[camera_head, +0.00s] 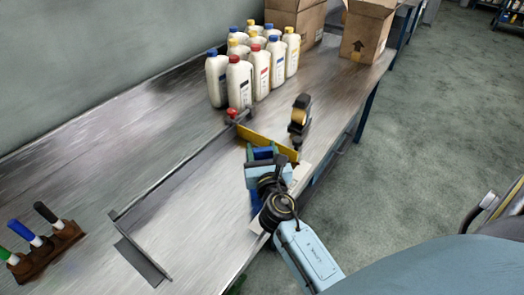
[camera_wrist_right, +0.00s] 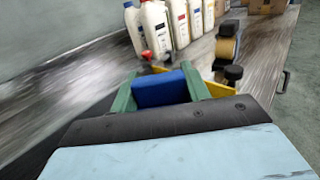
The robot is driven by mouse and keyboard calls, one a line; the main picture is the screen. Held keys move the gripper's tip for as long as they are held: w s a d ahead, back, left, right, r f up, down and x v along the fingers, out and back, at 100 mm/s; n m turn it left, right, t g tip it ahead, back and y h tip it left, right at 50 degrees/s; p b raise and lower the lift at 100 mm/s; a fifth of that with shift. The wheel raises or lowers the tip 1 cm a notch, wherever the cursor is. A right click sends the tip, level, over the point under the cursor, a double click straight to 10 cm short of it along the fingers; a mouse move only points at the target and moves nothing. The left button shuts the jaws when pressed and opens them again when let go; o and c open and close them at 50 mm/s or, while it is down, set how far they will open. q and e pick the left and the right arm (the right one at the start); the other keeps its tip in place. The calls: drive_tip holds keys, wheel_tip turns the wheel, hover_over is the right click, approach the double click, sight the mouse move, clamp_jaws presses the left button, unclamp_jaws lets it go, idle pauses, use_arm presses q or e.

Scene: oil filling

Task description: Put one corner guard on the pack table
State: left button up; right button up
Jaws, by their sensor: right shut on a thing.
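My right gripper (camera_head: 262,154) is over the front part of the metal table (camera_head: 190,220). In the right wrist view its green fingers (camera_wrist_right: 160,90) are shut on a blue piece (camera_wrist_right: 160,88), apparently the corner guard. The piece's lower part is hidden by the gripper, and I cannot tell whether it touches the table. A yellow strip (camera_head: 275,144) lies just beyond the fingers. More blue shows below my wrist, partly hidden. My left gripper is not in view.
Several white bottles (camera_head: 217,80) with coloured caps stand beyond the gripper, near cardboard boxes (camera_head: 366,30). A tape dispenser (camera_head: 299,118) stands near the right edge. A thin metal rail (camera_head: 180,165) crosses the table. A brown marker holder (camera_head: 48,250) is at the left; the middle-left tabletop is clear.

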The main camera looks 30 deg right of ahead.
drive_tip(key=o, duration=1.3)
drive_tip(key=shift+f, duration=0.1)
drive_tip(key=shift+r+p, duration=0.3)
drive_tip(key=b+v, duration=0.2)
drive_tip(key=v, duration=1)
drive_tip(key=shift+a+f, duration=0.1)
drive_tip(key=shift+f, duration=0.05)
